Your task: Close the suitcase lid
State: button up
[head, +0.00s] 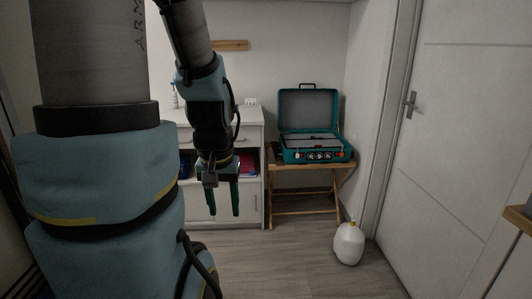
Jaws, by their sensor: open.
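A teal suitcase (288,148) stands on a small wooden folding table in the head view, right of the middle. Its lid (308,111) is raised upright at the back, showing a grey inner face and a dark handle on top. The base shows a grey inner panel and several round dials on its front. My gripper (222,215) hangs pointing down in front of the white cabinet, left of the suitcase and nearer to me. Its two dark green fingers are apart with nothing between them.
The wooden folding table (305,194) has thin legs. A white jug (349,244) stands on the floor to its right. A white cabinet (248,207) is on the left, a closed white door (455,130) on the right. The wooden floor (290,265) in front is clear.

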aim_at(298, 110)
jog(key=i+z, duration=0.3)
jog(key=i, duration=0.25)
jog(key=i+j+z, duration=0.1)
jog(key=i+z, duration=0.15)
jog(key=i, duration=0.35)
jog(key=i+j+z, duration=0.3)
jog(key=i, duration=0.25)
jog(key=i+z, duration=0.25)
jog(key=i, duration=0.6)
jog(key=i+l+u, duration=0.1)
jog(key=u, duration=0.3)
jog(key=i+l+u, duration=0.15)
jog(key=u, duration=0.25)
jog(key=i, duration=0.05)
